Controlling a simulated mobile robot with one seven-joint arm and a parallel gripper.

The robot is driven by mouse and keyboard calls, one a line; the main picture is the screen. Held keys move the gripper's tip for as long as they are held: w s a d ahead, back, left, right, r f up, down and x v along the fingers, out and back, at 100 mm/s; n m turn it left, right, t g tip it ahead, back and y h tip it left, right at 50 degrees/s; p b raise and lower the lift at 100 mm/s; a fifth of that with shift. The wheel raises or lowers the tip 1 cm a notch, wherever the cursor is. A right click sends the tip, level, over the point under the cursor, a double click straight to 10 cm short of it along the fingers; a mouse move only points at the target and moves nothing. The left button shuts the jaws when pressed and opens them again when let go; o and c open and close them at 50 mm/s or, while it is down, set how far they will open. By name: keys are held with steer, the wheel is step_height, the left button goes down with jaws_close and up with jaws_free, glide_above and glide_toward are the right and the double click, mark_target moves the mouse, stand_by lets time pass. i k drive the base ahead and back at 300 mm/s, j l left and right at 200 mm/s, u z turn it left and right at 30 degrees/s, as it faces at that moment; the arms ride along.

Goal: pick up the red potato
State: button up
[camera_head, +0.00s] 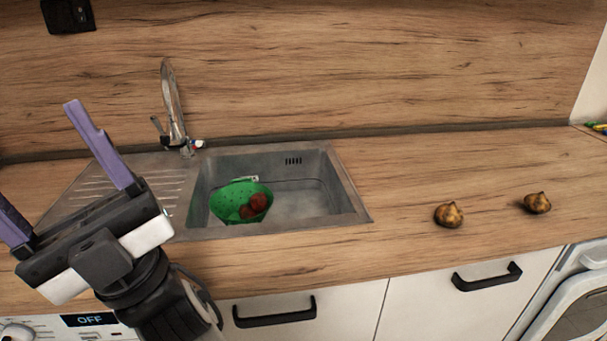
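A green colander (228,190) sits in the sink basin, toward its left side. Reddish round items lie in it, and the red potato (258,201) appears to be the one on the right; they are small and partly overlap, so I cannot tell them apart clearly. My gripper (40,165) is at the left of the view, above the drainboard and the counter's front edge. Its two purple fingers are spread wide apart with nothing between them. It is well to the left of the colander and touches nothing that I can see.
The metal sink (300,205) has a raised rim, and a tall faucet (173,110) stands behind it. Two brownish-yellow lumpy items lie on the right counter, one nearer (449,215) and one farther right (538,203). The wood counter (390,180) between sink and lumps is clear.

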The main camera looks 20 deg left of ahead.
mark_target(259, 201)
steer(key=i+l, duration=0.2)
steer(key=l, duration=0.15)
steer(key=i+l, duration=0.2)
steer(key=l, duration=0.2)
steer(key=i+l, duration=0.2)
steer(key=l, duration=0.15)
steer(key=i+l+u, duration=0.15)
steer(key=l+u, duration=0.45)
steer(key=u, duration=0.45)
steer(key=i+u, duration=0.15)
steer(key=u, duration=0.3)
steer(key=i+u, duration=0.1)
steer(key=u, duration=0.3)
steer(key=i+j+u, duration=0.1)
steer(key=i+u, duration=0.2)
